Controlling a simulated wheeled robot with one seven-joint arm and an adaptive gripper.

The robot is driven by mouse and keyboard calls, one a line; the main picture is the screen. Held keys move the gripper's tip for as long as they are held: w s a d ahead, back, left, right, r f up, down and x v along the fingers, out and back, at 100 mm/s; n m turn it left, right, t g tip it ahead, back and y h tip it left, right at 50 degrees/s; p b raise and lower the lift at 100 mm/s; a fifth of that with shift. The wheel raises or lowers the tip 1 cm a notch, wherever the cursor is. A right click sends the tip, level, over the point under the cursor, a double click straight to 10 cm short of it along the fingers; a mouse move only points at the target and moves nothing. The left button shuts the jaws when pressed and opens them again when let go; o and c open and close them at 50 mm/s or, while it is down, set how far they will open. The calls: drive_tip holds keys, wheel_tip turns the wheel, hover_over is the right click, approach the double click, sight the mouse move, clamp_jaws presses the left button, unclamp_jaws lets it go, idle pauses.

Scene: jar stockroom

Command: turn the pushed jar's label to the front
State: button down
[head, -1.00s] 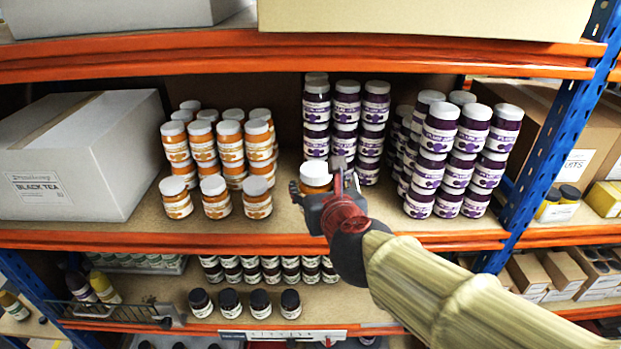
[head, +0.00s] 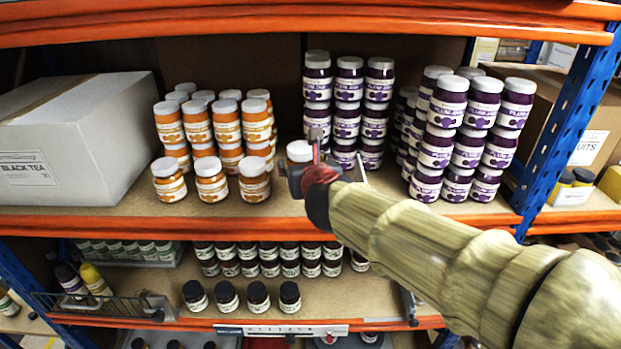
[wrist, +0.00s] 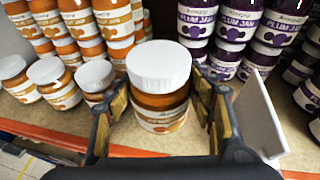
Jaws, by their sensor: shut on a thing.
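An orange jar with a white lid (wrist: 160,95) stands apart, right of the other orange jars. My gripper (wrist: 158,112) is around it, one finger on each side, and shut on it. In the wrist view the jar looks upright, and part of its pale label with an orange picture shows on the side facing the camera. In the head view my gripper (head: 318,172) hides most of the jar, and mainly its white lid (head: 300,151) shows.
Stacked orange jars (head: 212,178) stand to the left, with a white Black Tea box (head: 75,140) beyond. Plum jam stacks (head: 347,105) stand behind, and more (head: 455,135) to the right. A white flat panel (wrist: 262,120) is close right of my gripper. The shelf front edge (head: 150,222) is orange.

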drive_tip(key=w+f+b, duration=0.1)
drive_tip(key=w, duration=0.1)
drive_tip(key=w+a+f+b, duration=0.1)
drive_tip(key=w+f, duration=0.1)
drive_tip(key=shift+f, duration=0.15)
drive_tip(key=shift+f+b, duration=1.4)
drive_tip(key=shift+b, duration=0.05)
drive_tip(key=shift+a+r+m+h+p, duration=0.1)
drive_tip(key=shift+r+m+h+p, duration=0.25)
drive_tip(key=shift+p, duration=0.45)
drive_tip(key=shift+f+m+h+p, duration=0.1)
drive_tip(key=shift+m+h+p, duration=0.75)
drive_tip(key=shift+h+p, duration=0.3)
drive_tip(key=m+h, duration=0.1)
drive_tip(key=m+h+p, duration=0.1)
drive_tip(key=m+h, duration=0.1)
drive_tip(key=shift+w+a+f+h, duration=0.1)
drive_tip(key=shift+f+h, duration=0.05)
drive_tip(key=shift+h, duration=0.15)
drive_tip(key=shift+m+g+h, duration=0.7)
drive_tip(key=shift+m+h, duration=0.3)
drive_tip(key=shift+h, duration=0.1)
drive_tip(key=shift+d, duration=0.2)
drive_tip(key=shift+f+b, duration=0.3)
drive_tip(key=shift+b, duration=0.1)
drive_tip(key=c, duration=0.7)
unclamp_jaws()
